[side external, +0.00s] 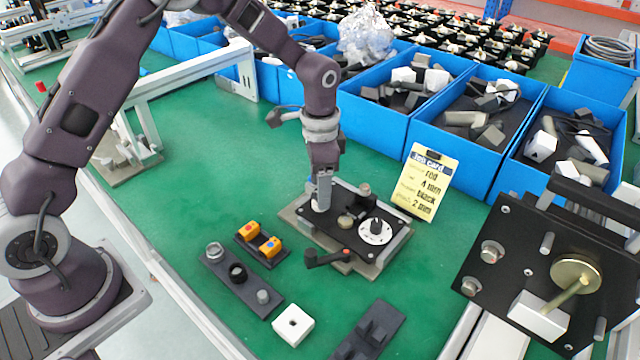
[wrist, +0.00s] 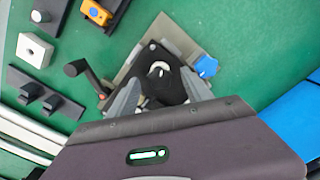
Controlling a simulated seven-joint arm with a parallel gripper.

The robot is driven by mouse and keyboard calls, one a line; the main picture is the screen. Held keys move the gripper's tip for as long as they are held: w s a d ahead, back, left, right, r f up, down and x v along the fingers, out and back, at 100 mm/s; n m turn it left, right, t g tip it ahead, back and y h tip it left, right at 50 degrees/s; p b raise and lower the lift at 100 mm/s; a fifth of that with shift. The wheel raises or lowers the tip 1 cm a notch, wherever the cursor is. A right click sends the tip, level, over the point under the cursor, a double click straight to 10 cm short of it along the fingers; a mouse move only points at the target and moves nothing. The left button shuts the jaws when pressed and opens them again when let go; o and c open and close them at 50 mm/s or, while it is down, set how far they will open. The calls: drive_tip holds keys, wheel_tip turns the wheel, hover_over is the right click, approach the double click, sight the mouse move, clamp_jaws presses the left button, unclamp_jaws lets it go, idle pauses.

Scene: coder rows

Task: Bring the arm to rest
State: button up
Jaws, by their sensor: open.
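My gripper (side external: 322,200) points down over the left end of a black plate fixture (side external: 350,221) on a grey base. In the wrist view my gripper (wrist: 160,80) has its two grey fingers apart, with a dark round part and a white ring (wrist: 158,69) showing between them. I cannot tell whether the fingers touch the fixture. The fixture carries a white dial (side external: 375,231), a brass-coloured knob (side external: 346,221) and a grey post (side external: 364,190). A black crank handle (side external: 328,258) sticks out at its front; it also shows in the wrist view (wrist: 85,75).
A yellow job card (side external: 425,182) stands behind the fixture, before blue bins (side external: 455,150). In front lie a dark rack with rings (side external: 238,274), orange blocks (side external: 260,239), a white block (side external: 293,325) and a black holder (side external: 370,331). Green table left of my gripper is clear.

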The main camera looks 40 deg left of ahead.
drive_tip(key=s+a+r+n+t, duration=0.1)
drive_tip(key=s+r, duration=0.3)
drive_tip(key=r, duration=0.5)
drive_tip(key=s+a+r+n+t, duration=0.1)
drive_tip(key=s+r, duration=0.4)
drive_tip(key=r, duration=0.5)
drive_tip(key=s+a+r+n+t, duration=0.1)
drive_tip(key=s+n, duration=0.1)
drive_tip(key=s, duration=0.8)
drive_tip(key=s+a+r+n+t, duration=0.1)
drive_tip(key=s+n+t, duration=0.1)
drive_tip(key=s, duration=0.8)
drive_tip(key=shift+r+n+t, duration=0.3)
drive_tip(key=shift+n, duration=0.5)
